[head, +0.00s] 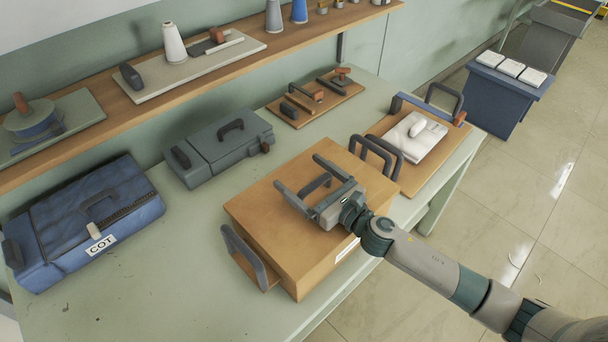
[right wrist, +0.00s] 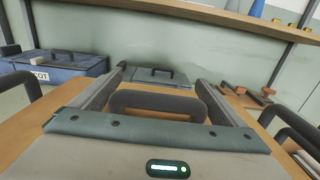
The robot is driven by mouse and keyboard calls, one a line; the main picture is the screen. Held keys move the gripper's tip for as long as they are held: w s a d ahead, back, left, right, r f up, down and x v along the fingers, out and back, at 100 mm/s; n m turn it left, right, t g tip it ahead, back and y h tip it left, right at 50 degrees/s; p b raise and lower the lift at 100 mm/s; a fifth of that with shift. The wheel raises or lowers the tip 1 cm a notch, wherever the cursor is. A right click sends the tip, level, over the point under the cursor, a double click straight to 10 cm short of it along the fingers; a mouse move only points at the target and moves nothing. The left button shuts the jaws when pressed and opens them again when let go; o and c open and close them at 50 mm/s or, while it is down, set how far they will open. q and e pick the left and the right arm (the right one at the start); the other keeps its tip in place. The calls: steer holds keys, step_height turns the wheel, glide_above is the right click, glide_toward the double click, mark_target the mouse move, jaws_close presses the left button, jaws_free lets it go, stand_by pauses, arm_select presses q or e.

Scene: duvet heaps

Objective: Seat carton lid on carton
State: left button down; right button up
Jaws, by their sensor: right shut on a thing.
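The carton (head: 325,268) is a large tan-brown box on the green table, with a white label on its near right side. Its flat brown top, which I take for the lid (head: 262,207), has a dark arched handle in the middle. My right gripper (head: 298,172) is over this top, shut on the handle (right wrist: 158,98), with one finger at each end of it. I see no clear gap between lid and carton, but the gripper hides part of the top, so I cannot tell how they meet. My left gripper is not in view.
A dark handle (head: 242,255) stands at the carton's left, others at its right. A blue case (head: 85,220), a grey-green case (head: 220,148) and boards with tools (head: 315,98) lie behind. A shelf (head: 120,95) runs along the wall. The table's front left is bare.

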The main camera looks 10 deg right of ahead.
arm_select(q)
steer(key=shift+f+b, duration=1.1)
arm_select(e)
steer(key=shift+f, duration=1.4)
steer(key=o, duration=0.7)
steer(key=shift+o, duration=0.2)
steer(key=shift+s, duration=0.1)
steer(key=shift+s+d+f, duration=0.1)
steer(key=shift+s+d, duration=0.25)
steer(key=shift+s, duration=0.05)
steer(key=b+v, duration=0.3)
steer(key=v, duration=0.5)
steer(key=shift+s+d+f, duration=0.15)
steer(key=shift+s+f, duration=0.05)
steer(key=shift+s, duration=0.1)
steer(key=b+v, duration=0.2)
steer(key=v, duration=0.5)
steer(key=shift+r+b, duration=0.15)
steer(key=shift+b, duration=0.2)
steer(key=shift+s+d+r, duration=0.1)
steer(key=shift+s+d, duration=0.1)
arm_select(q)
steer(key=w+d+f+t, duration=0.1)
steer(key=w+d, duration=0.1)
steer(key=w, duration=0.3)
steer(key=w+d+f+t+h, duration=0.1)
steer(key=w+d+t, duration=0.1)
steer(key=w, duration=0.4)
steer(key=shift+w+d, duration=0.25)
